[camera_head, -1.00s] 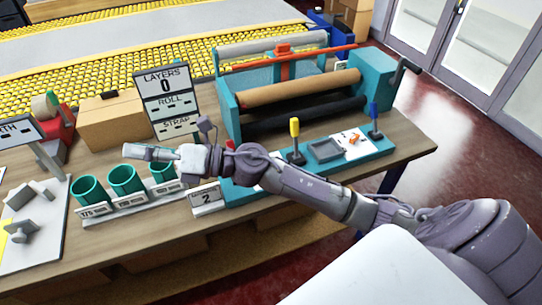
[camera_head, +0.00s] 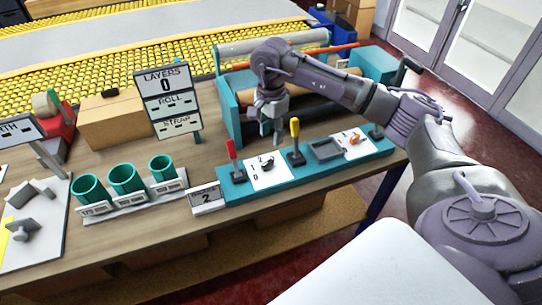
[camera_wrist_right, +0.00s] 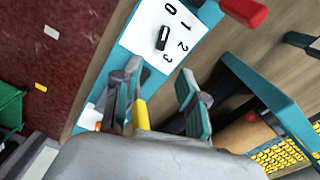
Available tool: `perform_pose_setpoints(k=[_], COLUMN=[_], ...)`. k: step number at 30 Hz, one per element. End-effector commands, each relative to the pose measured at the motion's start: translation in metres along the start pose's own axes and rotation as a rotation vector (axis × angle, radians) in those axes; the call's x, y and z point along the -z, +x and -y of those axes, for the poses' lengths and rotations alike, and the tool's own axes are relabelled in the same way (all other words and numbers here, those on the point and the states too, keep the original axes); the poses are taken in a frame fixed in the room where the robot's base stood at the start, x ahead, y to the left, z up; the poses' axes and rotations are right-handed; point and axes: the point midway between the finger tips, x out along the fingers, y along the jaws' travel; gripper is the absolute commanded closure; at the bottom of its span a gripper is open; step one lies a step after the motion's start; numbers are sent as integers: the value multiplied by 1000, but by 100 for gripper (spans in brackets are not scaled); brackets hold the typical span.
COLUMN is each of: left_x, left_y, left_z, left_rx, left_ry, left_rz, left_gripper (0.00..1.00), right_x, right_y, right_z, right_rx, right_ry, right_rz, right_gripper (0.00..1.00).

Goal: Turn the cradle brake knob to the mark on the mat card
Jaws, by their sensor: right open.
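The dial with a small black knob (camera_head: 267,163) sits on a white plate with printed numbers, on the teal front strip of the cradle. In the right wrist view the knob (camera_wrist_right: 163,38) is near the top, beside the digits 0, 1, 2 and 3; I cannot tell surely which digit it points at. The mat card (camera_head: 206,197) stands left of the strip and shows a 2. My right gripper (camera_head: 274,132) points down above and behind the knob, apart from it. Its fingers (camera_wrist_right: 160,75) are open and empty. My left gripper is out of view.
A red lever (camera_head: 232,150) stands left of the knob and a yellow lever (camera_head: 295,128) right of it. Further right are a grey tray (camera_head: 325,149) and an orange knob (camera_head: 354,139). Green cups (camera_head: 126,179) and the LAYERS sign (camera_head: 166,100) stand to the left.

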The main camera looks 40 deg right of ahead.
Motion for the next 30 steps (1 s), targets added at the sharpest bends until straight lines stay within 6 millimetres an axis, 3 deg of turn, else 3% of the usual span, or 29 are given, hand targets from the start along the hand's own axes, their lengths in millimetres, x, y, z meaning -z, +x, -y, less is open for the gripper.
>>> perform_pose_setpoints(k=[9, 15, 27, 30], left_x=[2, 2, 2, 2], left_y=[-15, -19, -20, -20], left_z=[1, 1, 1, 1], left_rx=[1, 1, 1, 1], left_ry=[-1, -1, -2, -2], left_rz=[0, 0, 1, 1], left_gripper=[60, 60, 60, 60], right_x=[-2, -2, -2, -2], right_y=[67, 93, 101, 101], right_z=[-1, 0, 0, 0], right_rx=[-3, -1, 2, 2], right_ry=[0, 0, -1, -1], right_rz=[4, 4, 3, 3], right_gripper=[58, 58, 58, 73])
